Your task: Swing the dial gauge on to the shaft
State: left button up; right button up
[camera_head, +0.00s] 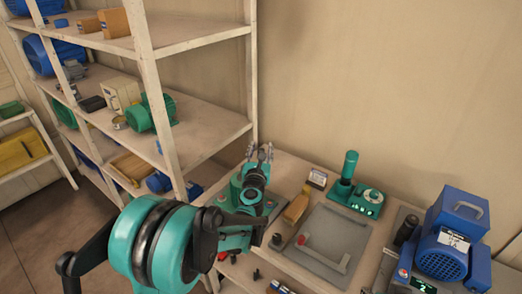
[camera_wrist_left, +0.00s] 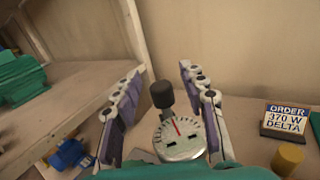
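In the left wrist view a round pale dial gauge (camera_wrist_left: 182,138) with a red needle lies low between the fingers, nearer the right one. A black cylindrical knob (camera_wrist_left: 162,95) stands just beyond it. My left gripper (camera_wrist_left: 160,72) has its fingers well apart on either side of the knob. In the head view my left gripper (camera_head: 259,153) is over the bench's back left corner; its own wrist hides the gauge there. I cannot make out a shaft. My right gripper is in neither view.
A blue motor (camera_head: 443,262) stands at the bench's right. A green device (camera_head: 367,203) with an upright cylinder is at the back. An order card (camera_head: 318,178) and grey tray (camera_head: 322,246) lie between. Shelving (camera_head: 205,133) stands close on the left.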

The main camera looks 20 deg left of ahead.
pick_arm(q)
jog(key=s+d, duration=0.2)
jog(key=s, duration=1)
jog(key=shift+w+r, duration=0.1)
